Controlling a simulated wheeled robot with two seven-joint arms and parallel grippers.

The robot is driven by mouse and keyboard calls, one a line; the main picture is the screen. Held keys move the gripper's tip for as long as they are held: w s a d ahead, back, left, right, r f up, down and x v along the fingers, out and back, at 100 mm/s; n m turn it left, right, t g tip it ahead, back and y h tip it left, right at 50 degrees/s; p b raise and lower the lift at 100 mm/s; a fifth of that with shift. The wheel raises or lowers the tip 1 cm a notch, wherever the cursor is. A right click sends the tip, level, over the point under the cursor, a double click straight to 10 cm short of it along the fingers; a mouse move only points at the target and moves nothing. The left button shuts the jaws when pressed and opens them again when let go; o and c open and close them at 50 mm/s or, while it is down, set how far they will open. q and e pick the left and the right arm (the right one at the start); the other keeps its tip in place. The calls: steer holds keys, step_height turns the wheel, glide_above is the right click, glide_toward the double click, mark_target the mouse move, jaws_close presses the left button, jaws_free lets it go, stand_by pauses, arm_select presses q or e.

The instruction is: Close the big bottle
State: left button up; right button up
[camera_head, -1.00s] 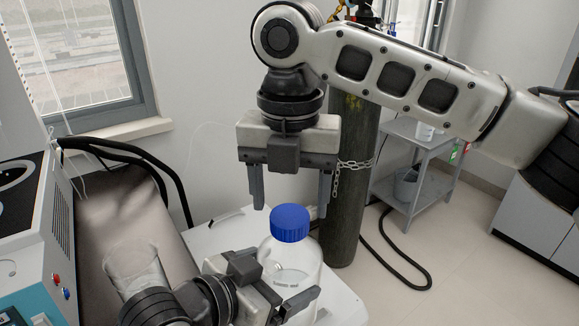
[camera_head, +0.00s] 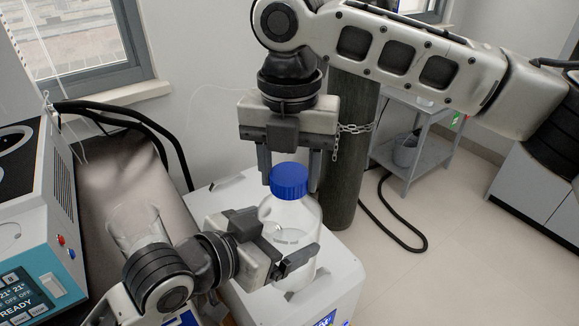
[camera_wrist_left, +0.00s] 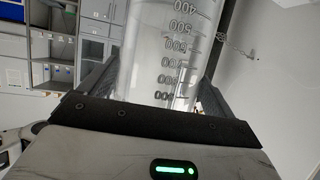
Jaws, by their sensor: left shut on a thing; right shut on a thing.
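The big bottle (camera_head: 290,216) is clear glass and stands upright in the middle of the head view. Its blue cap (camera_head: 289,178) sits at the top of the neck; I cannot tell how tight it is. My left gripper (camera_head: 279,246) is shut on the bottle's body from the left. The left wrist view shows the clear wall and printed scale of the bottle (camera_wrist_left: 172,60) between the fingers. My right gripper (camera_head: 290,174) points down from above, shut on the cap with a finger on each side. The far side of the cap is hidden.
A white-topped unit (camera_head: 336,268) is under the bottle. A device with a lit display (camera_head: 35,220) stands at the left, beside a clear glass vessel (camera_head: 136,226). A dark cylinder with a chain (camera_head: 345,185) stands close behind the bottle. Open floor lies to the right.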

steer(key=m, duration=2.3)
steer(key=shift+m, duration=0.3)
steer(key=m, duration=0.6)
steer(key=shift+m, duration=0.4)
steer(key=o, duration=1.1)
steer(key=shift+r, duration=2.2)
steer(key=shift+c, duration=0.5)
